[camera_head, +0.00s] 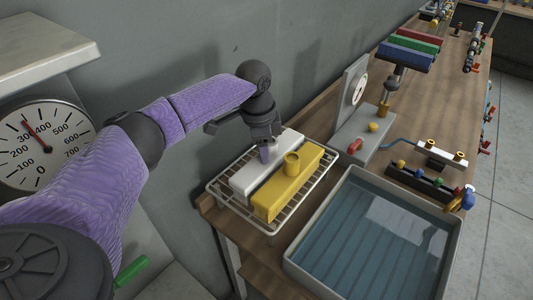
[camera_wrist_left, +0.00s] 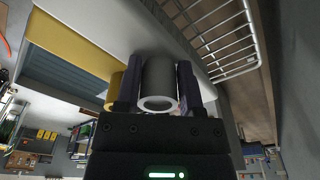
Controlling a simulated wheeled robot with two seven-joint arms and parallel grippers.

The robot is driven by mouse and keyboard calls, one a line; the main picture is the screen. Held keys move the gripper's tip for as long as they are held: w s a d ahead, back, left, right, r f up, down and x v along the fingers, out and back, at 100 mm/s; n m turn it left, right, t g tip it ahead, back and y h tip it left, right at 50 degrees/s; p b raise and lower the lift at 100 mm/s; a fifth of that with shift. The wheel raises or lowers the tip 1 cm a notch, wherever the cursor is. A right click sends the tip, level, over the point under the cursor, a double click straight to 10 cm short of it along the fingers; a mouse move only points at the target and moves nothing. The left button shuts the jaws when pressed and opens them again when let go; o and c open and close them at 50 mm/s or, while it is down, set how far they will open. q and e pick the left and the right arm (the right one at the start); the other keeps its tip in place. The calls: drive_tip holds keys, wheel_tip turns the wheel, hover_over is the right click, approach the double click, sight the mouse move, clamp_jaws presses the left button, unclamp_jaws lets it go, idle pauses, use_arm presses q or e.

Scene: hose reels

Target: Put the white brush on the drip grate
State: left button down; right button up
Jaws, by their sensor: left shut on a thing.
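The white brush (camera_head: 250,179) is a long white block over the drip grate (camera_head: 225,202), lying along the yellow brush (camera_head: 285,190). The grate wires also show in the left wrist view (camera_wrist_left: 215,35).
A grey tray of water (camera_head: 292,265) stands to the right of the grate on the wooden bench (camera_head: 325,148). A grey box with a dial (camera_head: 359,88) and a red lever stands behind. A grey wall (camera_head: 205,40) runs close along the left. A large gauge (camera_head: 40,140) is at far left.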

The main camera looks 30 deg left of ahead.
sight(258, 156)
use_arm(q)
drive_tip(key=shift+f, duration=0.55)
drive_tip(key=shift+r, duration=0.1)
drive_tip(key=shift+c, duration=1)
unclamp_jaws()
wheel_tip(258, 156, up, 12)
drive_tip(key=a+p, duration=0.1)
drive_tip(key=p, duration=0.1)
drive_tip(key=shift+s+p, duration=0.3)
drive_tip(key=shift+s, duration=0.1)
